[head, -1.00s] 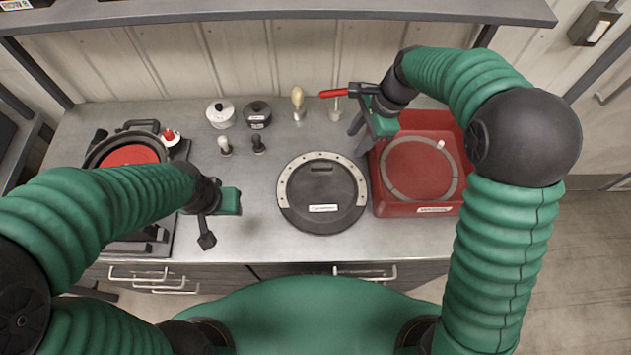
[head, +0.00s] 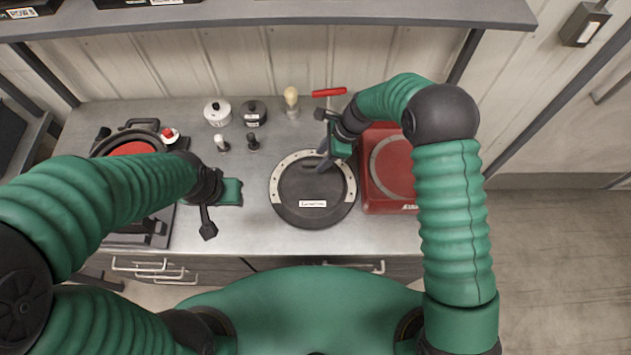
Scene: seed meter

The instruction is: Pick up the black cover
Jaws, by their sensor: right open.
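The black cover (head: 312,187) is a round dark disc with a white label near its front. It lies flat on the steel worktop in the middle, with a pale dotted ring (head: 281,178) around its back and sides. My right gripper (head: 323,140) is open at the cover's back right edge, one finger reaching over the dark disc. I cannot tell whether that finger touches it. My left gripper (head: 209,212) hangs left of the cover, apart from it; its jaw opening is not clear.
A red box (head: 378,192) with a round ring stands right of the cover, partly behind my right arm. The worktop (head: 290,240) in front is clear.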

